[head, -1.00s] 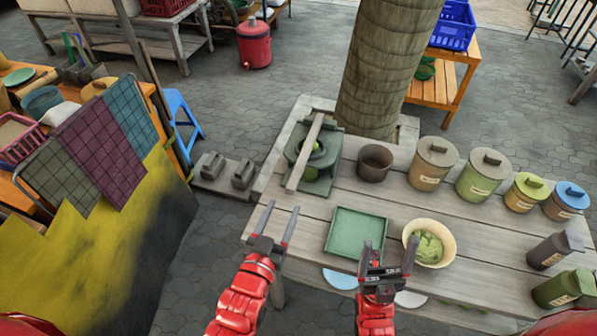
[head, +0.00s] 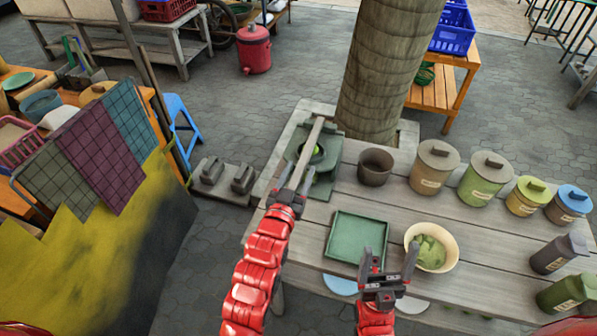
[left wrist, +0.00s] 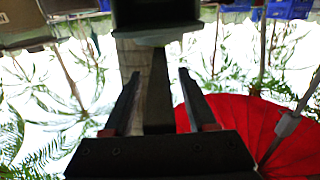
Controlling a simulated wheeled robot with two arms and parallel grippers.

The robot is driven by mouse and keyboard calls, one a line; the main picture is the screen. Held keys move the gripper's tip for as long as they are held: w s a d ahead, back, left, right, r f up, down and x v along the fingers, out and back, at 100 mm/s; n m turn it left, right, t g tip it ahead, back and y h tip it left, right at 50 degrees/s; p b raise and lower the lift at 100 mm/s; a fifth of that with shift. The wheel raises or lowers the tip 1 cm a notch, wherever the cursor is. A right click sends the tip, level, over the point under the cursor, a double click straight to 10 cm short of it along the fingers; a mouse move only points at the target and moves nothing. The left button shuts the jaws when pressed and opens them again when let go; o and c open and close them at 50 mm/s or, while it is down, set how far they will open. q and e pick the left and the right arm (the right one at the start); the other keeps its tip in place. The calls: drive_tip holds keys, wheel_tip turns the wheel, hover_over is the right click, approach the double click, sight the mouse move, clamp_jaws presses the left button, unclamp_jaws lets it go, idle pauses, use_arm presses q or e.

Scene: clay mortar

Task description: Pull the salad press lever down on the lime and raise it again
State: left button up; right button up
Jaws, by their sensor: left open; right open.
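The salad press (head: 326,183) is a dark green stand at the back left of the plank table. Its long grey lever (head: 313,140) slants over it from back to front, and a bit of the green lime (head: 317,149) shows beneath. My left gripper (head: 293,186) is at the lever's near end, with its open fingers on either side of it. In the left wrist view the lever (left wrist: 158,105) lies between the two fingers, with gaps on both sides. My right gripper (head: 388,262) is open and empty above the table's front edge, between the green tray and the bowl.
A green tray (head: 338,257) and a cream bowl (head: 454,259) with green food lie at the front. A brown pot (head: 375,174) stands right of the press, with several lidded jars (head: 434,176) further right. A thick trunk (head: 386,80) rises behind.

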use_arm(q)
clamp_jaws()
idle(1.4)
